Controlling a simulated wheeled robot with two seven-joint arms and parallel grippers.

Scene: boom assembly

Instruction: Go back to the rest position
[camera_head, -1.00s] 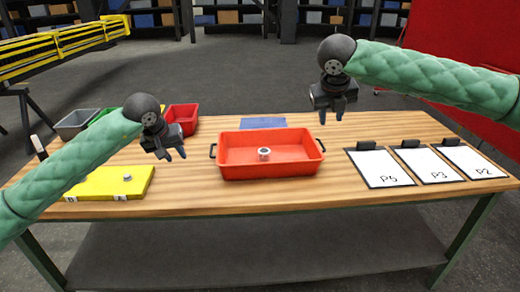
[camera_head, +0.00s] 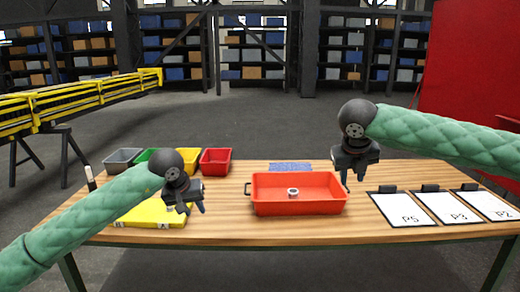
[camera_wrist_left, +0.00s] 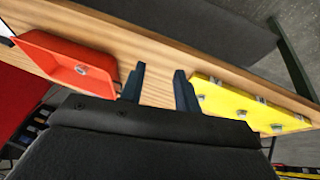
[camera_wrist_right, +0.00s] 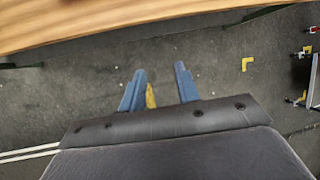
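My left gripper (camera_head: 190,208) is above the left part of the table, over the right end of the yellow block (camera_head: 140,216). In the left wrist view its two fingers (camera_wrist_left: 160,85) are apart with nothing between them. My right gripper (camera_head: 354,181) is above the table between the orange tray and the clipboards. In the right wrist view its fingers (camera_wrist_right: 160,90) are apart and empty, with grey floor behind them.
An orange tray (camera_head: 262,208) on the wooden table (camera_head: 230,234) holds a small metal ring (camera_head: 293,192). Clipboards marked P5 (camera_head: 403,218), P3 (camera_head: 447,214) and P2 (camera_head: 492,211) lie at the right. Several small bins, one red (camera_head: 216,168), stand at the back left.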

